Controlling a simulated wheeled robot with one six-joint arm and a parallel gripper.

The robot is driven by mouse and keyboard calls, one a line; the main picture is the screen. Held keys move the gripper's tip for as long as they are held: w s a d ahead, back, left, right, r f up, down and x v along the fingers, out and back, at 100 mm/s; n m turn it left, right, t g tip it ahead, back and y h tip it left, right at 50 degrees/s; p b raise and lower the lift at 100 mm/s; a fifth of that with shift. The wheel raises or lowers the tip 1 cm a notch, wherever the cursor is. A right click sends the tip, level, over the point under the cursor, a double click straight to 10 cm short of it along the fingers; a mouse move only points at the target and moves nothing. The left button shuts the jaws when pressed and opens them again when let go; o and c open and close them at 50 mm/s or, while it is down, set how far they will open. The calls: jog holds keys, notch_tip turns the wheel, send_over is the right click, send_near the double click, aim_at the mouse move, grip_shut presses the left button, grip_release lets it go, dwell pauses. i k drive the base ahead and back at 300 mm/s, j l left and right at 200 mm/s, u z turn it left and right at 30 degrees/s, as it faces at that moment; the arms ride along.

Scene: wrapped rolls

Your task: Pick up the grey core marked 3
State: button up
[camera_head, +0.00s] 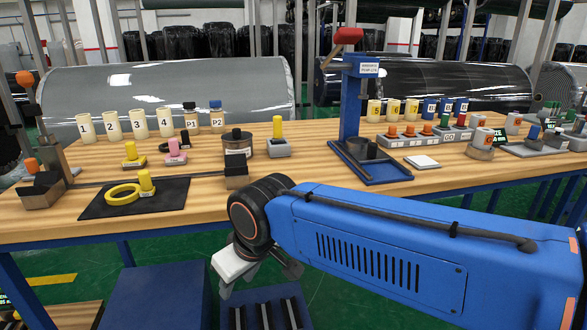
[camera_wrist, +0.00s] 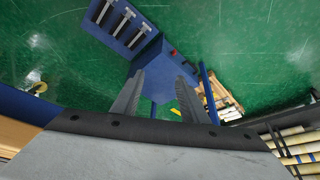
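The core marked 3 (camera_head: 139,123) stands upright on the wooden workbench (camera_head: 75,227), towards its back left. It looks cream rather than grey. It is in a row between the core marked 2 (camera_head: 112,125) and the core marked 4 (camera_head: 165,122), with the core marked 1 (camera_head: 86,127) at the left end. My gripper (camera_wrist: 158,93) hangs in front of the bench, low and to the right of the core, well apart from it. In the wrist view its two fingers are spread with nothing between them. The core does not show in the wrist view.
Right of the row stand containers marked P1 (camera_head: 191,120) and P2 (camera_head: 216,118). A pink-topped block (camera_head: 176,151) and a yellow-topped block (camera_head: 131,156) sit in front of the row. A blue press (camera_head: 360,115) rises mid-bench. A blue slotted box (camera_head: 265,306) stands below my gripper.

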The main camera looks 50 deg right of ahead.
aim_at(483, 138)
jog(key=z, duration=2.5)
